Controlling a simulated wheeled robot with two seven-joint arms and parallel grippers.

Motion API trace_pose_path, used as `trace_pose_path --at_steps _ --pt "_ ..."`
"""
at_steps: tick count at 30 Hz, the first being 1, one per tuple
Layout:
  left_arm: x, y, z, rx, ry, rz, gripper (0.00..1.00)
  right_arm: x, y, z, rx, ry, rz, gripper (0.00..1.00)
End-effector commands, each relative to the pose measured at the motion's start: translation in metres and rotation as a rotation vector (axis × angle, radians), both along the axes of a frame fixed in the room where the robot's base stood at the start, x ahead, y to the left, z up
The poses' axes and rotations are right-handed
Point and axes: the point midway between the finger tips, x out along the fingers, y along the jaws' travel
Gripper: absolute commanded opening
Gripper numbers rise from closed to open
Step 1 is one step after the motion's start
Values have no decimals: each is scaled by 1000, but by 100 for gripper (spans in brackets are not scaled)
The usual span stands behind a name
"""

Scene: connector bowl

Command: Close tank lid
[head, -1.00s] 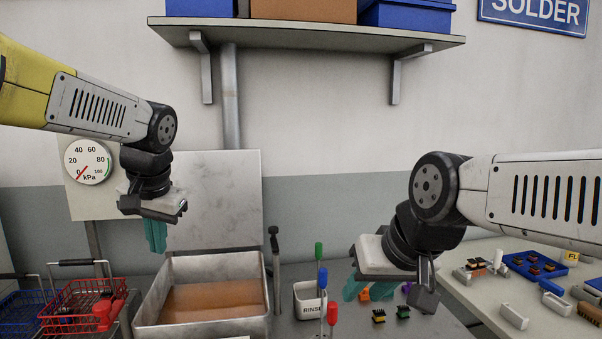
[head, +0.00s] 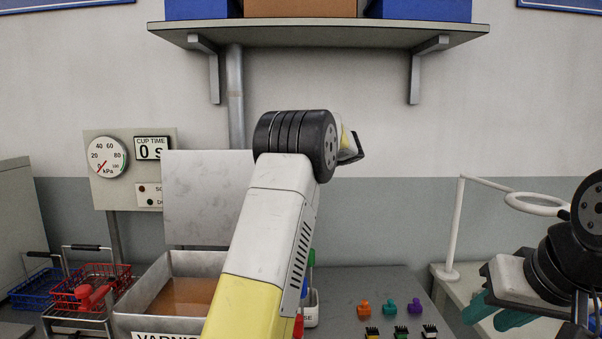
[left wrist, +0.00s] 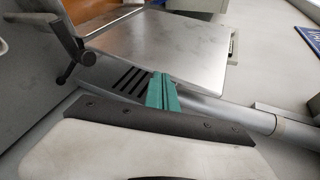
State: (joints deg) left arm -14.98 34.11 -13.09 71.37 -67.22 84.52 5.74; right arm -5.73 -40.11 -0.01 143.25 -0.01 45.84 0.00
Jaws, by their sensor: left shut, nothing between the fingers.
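The tank (head: 122,322) with brown liquid stands in the head view, left of centre, marked "VARNIS…". Its flat metal lid (head: 205,205) stands upright behind it, open. The lid (left wrist: 165,45) also fills the upper middle of the left wrist view. A dark lever handle (left wrist: 62,35) shows there at left. My left gripper (left wrist: 163,80) is shut and empty, its teal fingers pointing toward the lid; I cannot tell if they touch it. In the head view my left arm hides those fingers and part of the tank. My right gripper (head: 490,312) is open and empty at the lower right.
Red (head: 98,282) and blue (head: 38,285) wire baskets stand left of the tank. Coloured pegs (head: 388,307) and small connectors (head: 400,331) sit on the bench to the right. A gauge panel (head: 102,190) is left of the lid. A shelf (head: 320,33) hangs above.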

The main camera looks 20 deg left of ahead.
Motion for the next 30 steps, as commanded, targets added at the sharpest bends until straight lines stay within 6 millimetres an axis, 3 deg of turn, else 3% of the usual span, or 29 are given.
trace_pose_path --at_steps 12,19,23,30 --pt "49 -19 8 280 -8 32 0 0 0 0 0 0 0 34" --pt "64 -31 12 393 -25 42 0 0 0 0 0 0 0 34" --pt "65 -22 13 400 -27 46 0 0 0 0 0 0 0 34" --pt "65 25 10 398 -25 48 0 0 0 0 0 0 0 34"
